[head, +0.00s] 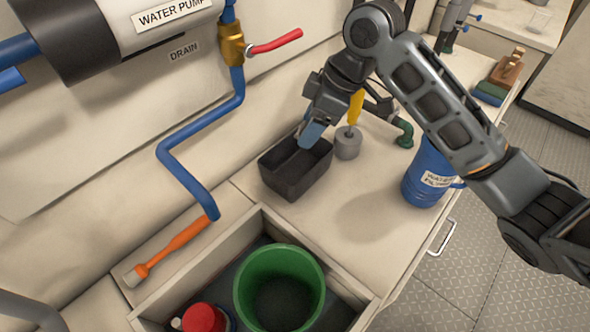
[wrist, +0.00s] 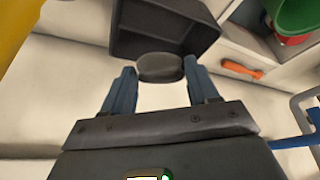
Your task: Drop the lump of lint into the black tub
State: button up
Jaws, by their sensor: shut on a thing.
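The black tub (head: 292,184) stands open on the counter, below the pipe and left of the blue filter canister. My gripper (head: 311,136), with blue fingers, is over the tub's far right part, pointing down. In the wrist view my gripper (wrist: 160,76) is shut on the lump of lint (wrist: 160,67), a dark grey, rounded lump between the fingertips. The tub (wrist: 125,46) shows just beyond the lump there. The lump is hidden by the fingers in the head view. I cannot tell the exact height of the lump over the tub.
A grey cylinder with a yellow handle (head: 355,108) stands close right of the tub. A blue water filter (head: 425,176) is farther right. A green bucket (head: 281,258) and a red-topped item (head: 203,318) are in the recess in front. An orange brush (head: 172,246) lies left.

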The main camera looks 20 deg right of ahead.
jog(key=o, duration=1.2)
jog(key=shift+c, duration=0.2)
jog(key=v, duration=0.7)
jog(key=shift+r, duration=0.4)
jog(key=shift+s, duration=0.1)
